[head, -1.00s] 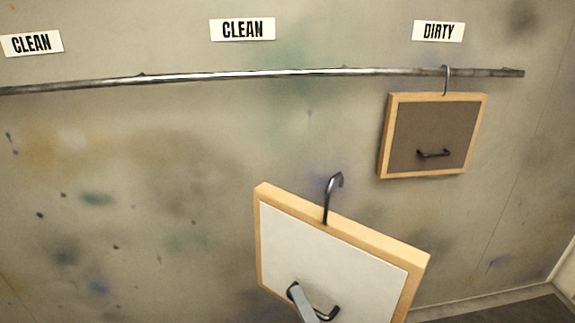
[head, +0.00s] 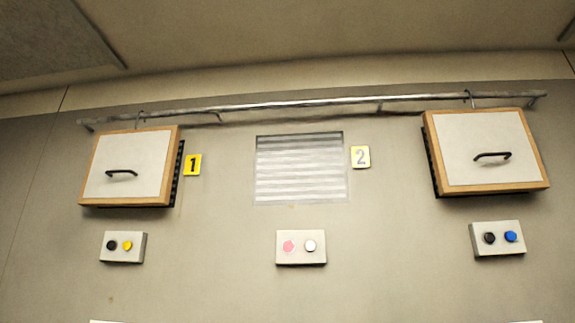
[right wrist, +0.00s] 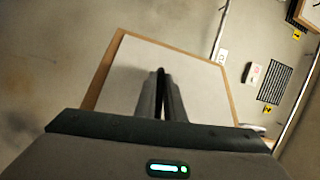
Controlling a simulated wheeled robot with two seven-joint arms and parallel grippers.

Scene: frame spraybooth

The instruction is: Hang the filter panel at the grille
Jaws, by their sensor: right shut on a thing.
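The grille (head: 300,170) is a slatted opening in the middle of the wall in the head view, with no panel over it. It also shows at the right of the right wrist view (right wrist: 275,86). My right gripper (right wrist: 162,85) is shut on the filter panel (right wrist: 200,75), a white face in a light wooden frame. The panel looks tilted in that view. Its handle is hidden between and behind the fingers, and its hook cannot be made out. My left gripper is in neither current view.
A metal rail (head: 300,103) runs above the grille. A left panel (head: 127,165) and a right panel (head: 487,150) hang from it. Yellow plate 1 (head: 192,164) and plate 2 (head: 360,157) flank the grille. Button boxes (head: 301,247) (head: 123,247) (head: 497,238) sit below.

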